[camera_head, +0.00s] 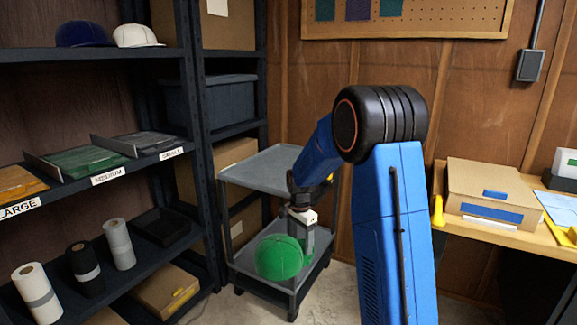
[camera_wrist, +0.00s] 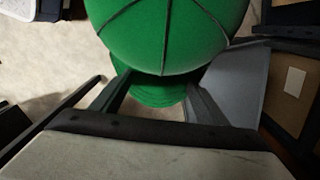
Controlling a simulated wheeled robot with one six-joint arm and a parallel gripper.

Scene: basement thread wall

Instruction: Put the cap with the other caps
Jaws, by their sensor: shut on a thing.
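A green cap (camera_head: 279,257) hangs at my gripper (camera_head: 301,222), over the lower part of a grey cart. In the wrist view the green cap (camera_wrist: 165,35) fills the top middle, and its brim shows between the two fingers of my gripper (camera_wrist: 155,98). The gripper is shut on the cap. A dark blue cap (camera_head: 84,34) and a white cap (camera_head: 136,36) sit side by side on the top shelf (camera_head: 60,54) at the upper left.
The grey cart (camera_head: 262,170) stands beside the shelving. Lower shelves hold labelled trays (camera_head: 88,160) and several rolls (camera_head: 83,268). A workbench (camera_head: 500,238) with a cardboard box (camera_head: 488,190) is at right. The top shelf right of the white cap ends at a post (camera_head: 188,70).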

